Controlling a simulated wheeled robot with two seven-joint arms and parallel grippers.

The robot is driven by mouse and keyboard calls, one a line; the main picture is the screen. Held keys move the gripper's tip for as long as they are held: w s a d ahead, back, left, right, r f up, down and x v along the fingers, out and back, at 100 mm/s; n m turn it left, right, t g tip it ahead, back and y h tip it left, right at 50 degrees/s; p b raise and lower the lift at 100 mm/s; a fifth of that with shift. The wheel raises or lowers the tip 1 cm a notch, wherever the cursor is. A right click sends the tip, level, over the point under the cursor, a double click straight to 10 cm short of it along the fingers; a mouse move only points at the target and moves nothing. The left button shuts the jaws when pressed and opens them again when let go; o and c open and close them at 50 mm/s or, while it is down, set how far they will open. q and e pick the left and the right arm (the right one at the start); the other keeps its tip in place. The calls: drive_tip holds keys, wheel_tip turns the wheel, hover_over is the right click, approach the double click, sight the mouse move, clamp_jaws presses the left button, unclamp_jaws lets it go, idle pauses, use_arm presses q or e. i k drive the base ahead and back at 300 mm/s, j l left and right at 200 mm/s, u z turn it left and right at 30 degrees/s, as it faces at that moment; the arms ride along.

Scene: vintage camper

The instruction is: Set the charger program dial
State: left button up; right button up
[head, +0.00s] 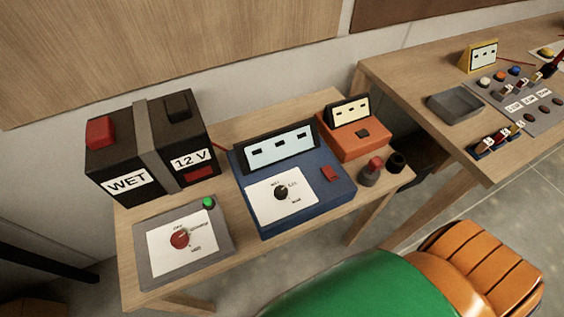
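The blue charger box (252,222) stands on the small wooden table, with a tilted display (279,149) at its back. On its white plate is a black round program dial (281,192) with small labels around it. One label at the upper left seems to read WET; the others and the dial's pointer are too small to read surely. A red switch (329,174) sits at the right of the box. A black battery (128,157) at the left carries the labels WET and 12 V. Neither of my grippers is in view.
A grey panel (222,240) with a red dial (180,239) and a green button (209,203) lies front left. An orange box (349,146) with a display stands back right. A second table (410,84) holds a grey tray (455,105) and a switch panel.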

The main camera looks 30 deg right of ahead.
sight(280, 193)
drive_tip(key=z, duration=0.8)
drive_tip(key=k+l, duration=0.15)
drive_tip(key=l+z, duration=0.05)
